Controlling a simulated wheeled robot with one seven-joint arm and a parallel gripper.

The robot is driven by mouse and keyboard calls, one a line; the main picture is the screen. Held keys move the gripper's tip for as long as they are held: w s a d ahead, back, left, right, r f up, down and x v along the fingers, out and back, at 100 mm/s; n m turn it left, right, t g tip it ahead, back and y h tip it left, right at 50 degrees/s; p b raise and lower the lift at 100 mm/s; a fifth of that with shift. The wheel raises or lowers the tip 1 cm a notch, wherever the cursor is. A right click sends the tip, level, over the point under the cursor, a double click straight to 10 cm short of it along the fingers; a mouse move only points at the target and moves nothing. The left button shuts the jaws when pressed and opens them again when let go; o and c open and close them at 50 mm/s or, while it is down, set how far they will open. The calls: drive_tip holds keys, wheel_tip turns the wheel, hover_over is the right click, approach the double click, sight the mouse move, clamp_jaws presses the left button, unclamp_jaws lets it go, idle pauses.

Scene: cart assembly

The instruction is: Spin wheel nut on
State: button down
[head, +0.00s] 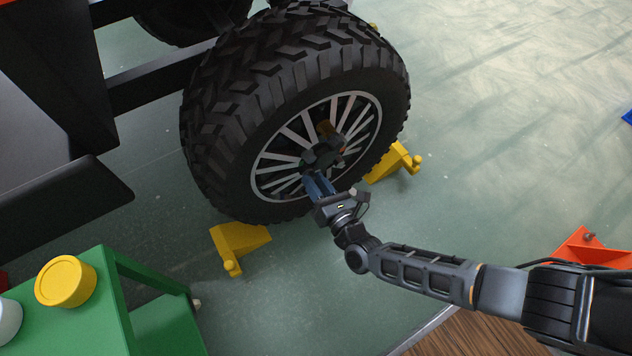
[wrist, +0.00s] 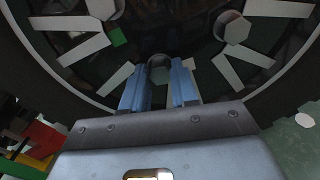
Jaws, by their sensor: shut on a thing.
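The wheel (head: 295,110) has a black knobbly tyre and a light spoked rim, and stands upright on the cart's axle. My gripper (head: 318,180) reaches to the lower middle of the wheel, close to its hub. In the wrist view, the blue fingers of my gripper (wrist: 160,78) are shut on a small grey wheel nut (wrist: 159,64) at their tips, in front of the spokes. Two other grey hex pieces show higher on the wheel, one at upper left (wrist: 103,9) and one at upper right (wrist: 233,28). I cannot tell whether the held nut touches a stud.
Yellow chocks sit by the tyre, one at the front left (head: 239,243) and one at the right (head: 395,162). A green stand (head: 115,300) bearing a yellow round piece (head: 65,281) is at lower left. An orange part (head: 590,250) lies at right.

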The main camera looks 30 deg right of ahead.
drive_tip(key=c, duration=1)
unclamp_jaws()
drive_tip(key=shift+a, duration=0.1)
drive_tip(key=shift+c, duration=0.2)
drive_tip(key=shift+n, duration=1.1)
clamp_jaws()
drive_tip(key=shift+d, duration=0.2)
